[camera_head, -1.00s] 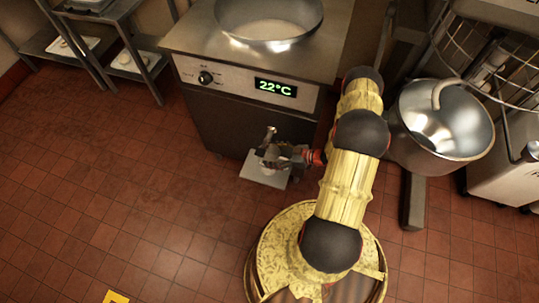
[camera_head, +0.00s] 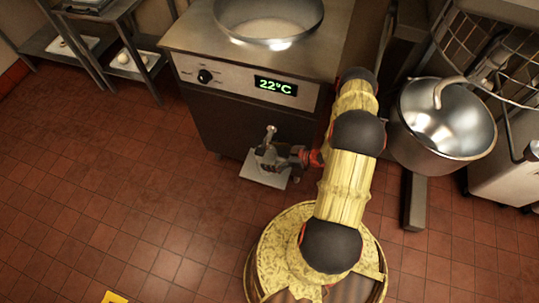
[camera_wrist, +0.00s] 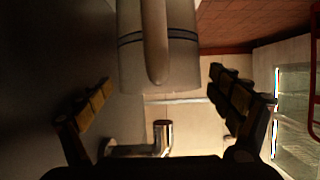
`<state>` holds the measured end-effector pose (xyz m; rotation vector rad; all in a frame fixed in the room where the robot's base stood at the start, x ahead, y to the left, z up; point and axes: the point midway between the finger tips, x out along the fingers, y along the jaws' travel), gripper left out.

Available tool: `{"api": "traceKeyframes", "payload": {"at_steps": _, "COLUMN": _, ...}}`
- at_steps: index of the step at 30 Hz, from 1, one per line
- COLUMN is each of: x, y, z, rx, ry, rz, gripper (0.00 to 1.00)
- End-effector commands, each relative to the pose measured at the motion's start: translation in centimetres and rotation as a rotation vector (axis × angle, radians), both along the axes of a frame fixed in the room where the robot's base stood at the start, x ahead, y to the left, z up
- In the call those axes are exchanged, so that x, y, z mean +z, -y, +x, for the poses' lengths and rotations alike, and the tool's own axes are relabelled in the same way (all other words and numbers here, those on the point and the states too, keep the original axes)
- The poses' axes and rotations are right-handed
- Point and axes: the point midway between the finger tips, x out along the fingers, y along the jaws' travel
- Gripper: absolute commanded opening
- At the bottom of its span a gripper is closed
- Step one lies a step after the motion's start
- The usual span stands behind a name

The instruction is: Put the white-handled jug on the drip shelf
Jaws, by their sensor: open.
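The drip shelf (camera_head: 265,177) is a small pale plate low at the front of the steel machine. My gripper (camera_head: 268,156) is over it in the head view. In the wrist view my gripper (camera_wrist: 160,105) is open, with a finger at each side and a gap between them. The jug (camera_wrist: 185,20), pale with a dark band, shows at the top centre of the wrist view. Its pale handle (camera_wrist: 156,50) points down the picture, in line with the gap. I cannot tell whether the jug rests on the shelf. In the head view my gripper hides much of that spot.
The machine with a 22°C display (camera_head: 276,87) stands behind the gripper, with a round basin (camera_head: 268,15) on top. A metal pipe (camera_wrist: 145,148) is close below the gap in the wrist view. A steel bowl (camera_head: 447,118) stands at right. Tiled floor is free at left.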

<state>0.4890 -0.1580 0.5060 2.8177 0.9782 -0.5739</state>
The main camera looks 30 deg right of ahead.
Motion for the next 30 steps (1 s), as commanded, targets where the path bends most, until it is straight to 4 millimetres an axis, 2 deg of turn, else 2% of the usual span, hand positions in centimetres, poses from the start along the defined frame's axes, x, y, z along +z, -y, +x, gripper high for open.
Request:
{"api": "traceKeyframes", "payload": {"at_steps": 11, "x": 0.6, "y": 0.3, "z": -0.3, "rx": -0.002, "ry": 0.000, "rz": -0.001, "gripper": 0.92}}
{"api": "traceKeyframes", "payload": {"at_steps": 24, "x": 3.9, "y": 5.2, "z": -6.3, "rx": -0.004, "ry": 0.001, "rz": -0.001, "gripper": 0.92}}
{"api": "traceKeyframes", "payload": {"at_steps": 30, "x": 4.7, "y": 6.6, "z": -8.2, "rx": -0.002, "ry": 0.000, "rz": 0.000, "gripper": 0.92}}
